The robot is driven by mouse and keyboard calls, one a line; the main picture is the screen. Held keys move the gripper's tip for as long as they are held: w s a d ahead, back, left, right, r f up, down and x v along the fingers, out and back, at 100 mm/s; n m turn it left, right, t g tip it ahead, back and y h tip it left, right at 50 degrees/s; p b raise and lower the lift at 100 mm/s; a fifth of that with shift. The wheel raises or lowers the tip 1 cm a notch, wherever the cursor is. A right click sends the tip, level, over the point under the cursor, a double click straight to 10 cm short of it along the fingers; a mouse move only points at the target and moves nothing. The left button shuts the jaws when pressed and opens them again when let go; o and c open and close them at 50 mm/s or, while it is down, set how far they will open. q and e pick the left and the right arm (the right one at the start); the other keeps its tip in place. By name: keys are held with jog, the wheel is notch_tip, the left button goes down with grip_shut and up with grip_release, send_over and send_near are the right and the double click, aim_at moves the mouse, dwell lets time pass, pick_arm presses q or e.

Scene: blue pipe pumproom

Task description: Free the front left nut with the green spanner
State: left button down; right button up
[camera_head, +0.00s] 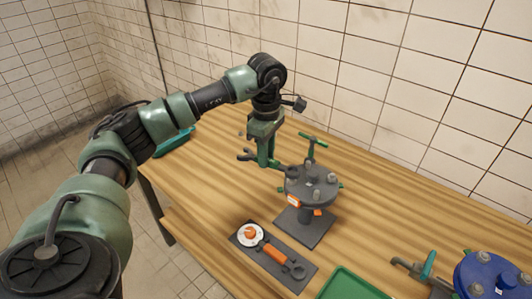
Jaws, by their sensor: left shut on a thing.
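My left gripper (265,158) points down above the table and is shut on the green spanner (245,155). One open end of the spanner sticks out to the left; the other end reaches right to the rim of the grey flange (309,188). The flange sits on a stand with a square dark base (303,227) and carries several upright bolts with nuts. The spanner's right end is close to the nut on the flange's left side (291,172); whether it is around that nut I cannot tell. My right gripper is out of view.
A green tray (350,285) is at the front edge, a blue flange (490,275) at the right. A green T-handle (313,141) rises behind the grey flange.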

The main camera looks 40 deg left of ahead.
pick_arm(q)
jog(key=shift+f+b, duration=0.3)
jog(key=shift+f, duration=0.3)
jog(key=shift+r, duration=0.1)
jog(key=shift+f+b, duration=0.7)
jog(key=shift+f, duration=0.4)
jog(key=s+d+n, duration=0.5)
jog(key=s+n, duration=0.1)
jog(key=n, duration=0.7)
jog(key=shift+s+d+n+b, duration=0.25)
jog(key=shift+d+n+b, duration=0.05)
jog(key=shift+d, duration=0.1)
jog(key=shift+r, duration=0.45)
jog(key=shift+r+p, duration=1.1)
jog(key=shift+r, duration=0.55)
